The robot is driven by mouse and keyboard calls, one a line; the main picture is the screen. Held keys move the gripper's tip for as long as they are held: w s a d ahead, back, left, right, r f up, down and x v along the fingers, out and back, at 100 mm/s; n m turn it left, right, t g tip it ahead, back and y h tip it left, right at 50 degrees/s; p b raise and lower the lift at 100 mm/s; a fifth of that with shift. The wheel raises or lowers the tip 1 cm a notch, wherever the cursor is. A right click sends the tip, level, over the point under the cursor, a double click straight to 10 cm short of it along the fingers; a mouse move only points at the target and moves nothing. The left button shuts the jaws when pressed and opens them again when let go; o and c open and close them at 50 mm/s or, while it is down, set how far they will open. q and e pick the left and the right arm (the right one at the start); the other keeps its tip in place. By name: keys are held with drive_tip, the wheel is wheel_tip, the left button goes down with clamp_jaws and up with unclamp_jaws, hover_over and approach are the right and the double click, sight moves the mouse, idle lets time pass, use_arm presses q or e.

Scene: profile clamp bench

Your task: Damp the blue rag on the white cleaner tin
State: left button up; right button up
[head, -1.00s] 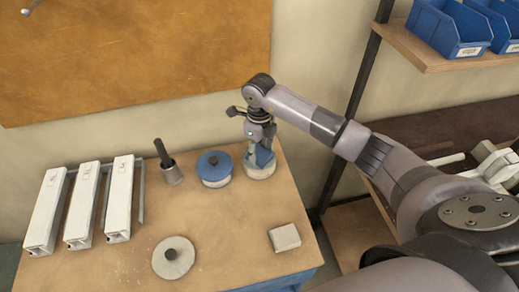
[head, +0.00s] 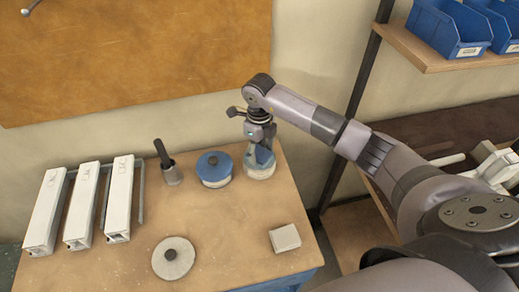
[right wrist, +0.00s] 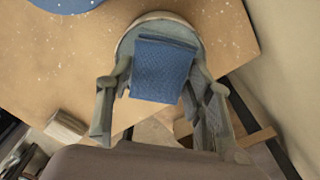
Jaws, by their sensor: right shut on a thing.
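The white cleaner tin (head: 259,171) stands near the back right corner of the bench; its round top (right wrist: 157,19) shows in the right wrist view. My right gripper (head: 261,145) points down over this tin, shut on the blue rag (right wrist: 160,68). The rag hangs as a folded square between the two fingers and covers part of the tin's top. It shows only as a small blue patch in the head view, so I cannot tell how firmly it touches the tin. My left gripper is not in view.
A blue-lidded tin (head: 214,169) stands close left of the cleaner tin, with a grey pot holding a dark handle (head: 172,174) beyond it. Several white profiles (head: 83,205) lie at the left. A round disc (head: 173,258) and a pale block (head: 285,238) lie in front. The bench middle is clear.

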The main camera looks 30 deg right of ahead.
drive_tip(key=shift+r+p, duration=2)
drive_tip(key=shift+r, duration=1.45)
